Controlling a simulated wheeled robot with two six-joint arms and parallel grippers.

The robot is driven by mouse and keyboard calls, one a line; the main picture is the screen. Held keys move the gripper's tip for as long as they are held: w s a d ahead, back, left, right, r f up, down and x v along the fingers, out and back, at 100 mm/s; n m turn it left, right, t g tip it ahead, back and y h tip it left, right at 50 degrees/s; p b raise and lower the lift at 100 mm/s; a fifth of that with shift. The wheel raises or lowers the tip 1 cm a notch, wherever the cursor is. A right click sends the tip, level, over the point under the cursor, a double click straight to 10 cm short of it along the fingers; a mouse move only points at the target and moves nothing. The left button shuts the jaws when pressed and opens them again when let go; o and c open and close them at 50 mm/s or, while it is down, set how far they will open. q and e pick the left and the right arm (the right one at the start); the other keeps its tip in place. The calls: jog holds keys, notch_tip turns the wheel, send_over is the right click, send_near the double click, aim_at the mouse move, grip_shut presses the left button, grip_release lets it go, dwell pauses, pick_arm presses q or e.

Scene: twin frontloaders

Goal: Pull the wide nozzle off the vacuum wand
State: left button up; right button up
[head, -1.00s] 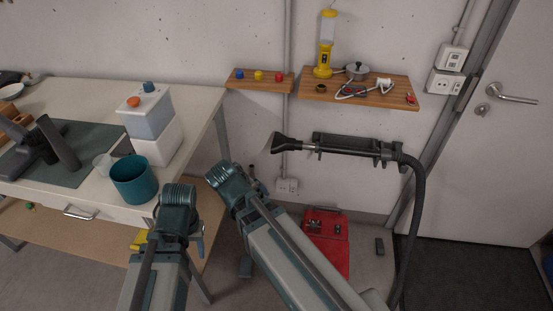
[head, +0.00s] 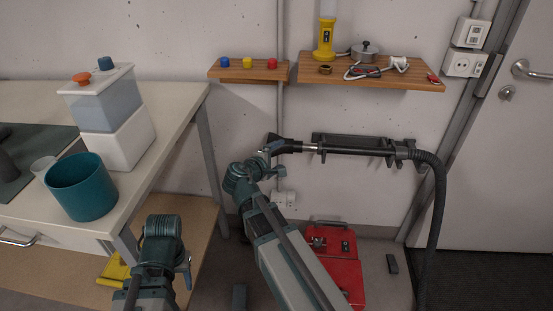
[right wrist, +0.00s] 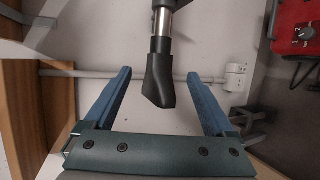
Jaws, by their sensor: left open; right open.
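The vacuum wand (head: 345,149) lies level in a dark wall bracket, its hose at the right end. The dark wide nozzle (head: 280,145) is on the wand's left end. In the right wrist view, the nozzle (right wrist: 155,85) hangs from the silver tube, between the blue fingers of my right gripper (right wrist: 160,92), with gaps on both sides. In the head view, my right gripper (head: 264,158) is at the nozzle, which partly hides it. My left gripper (head: 187,265) is open and low beside the table, away from the wand; its fingers are mostly hidden.
The white table (head: 165,125) at left bears a teal pot (head: 82,187) and a white-and-blue container (head: 110,120). Wooden shelves (head: 390,82) hang above the wand. A red case (head: 337,265) is on the floor below. The hose (head: 437,210) hangs at right.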

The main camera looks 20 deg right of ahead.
aim_at(290, 148)
jog(key=b+x, duration=0.4)
jog(key=x, duration=0.8)
jog(key=shift+w+f, duration=0.1)
jog(key=shift+f, duration=0.05)
jog(key=shift+w+d+f+b, duration=0.15)
jog(key=shift+w+d+b, duration=0.15)
jog(key=shift+d, duration=0.3)
grip_shut()
jog(key=shift+w+a, duration=0.25)
jog(key=shift+a, duration=0.1)
jog(key=shift+w+a, duration=0.55)
jog(key=shift+a, duration=0.35)
jog(key=shift+w+a, duration=0.55)
jog(key=shift+a, duration=0.35)
jog(key=shift+s+a, duration=0.1)
jog(key=shift+s, duration=0.05)
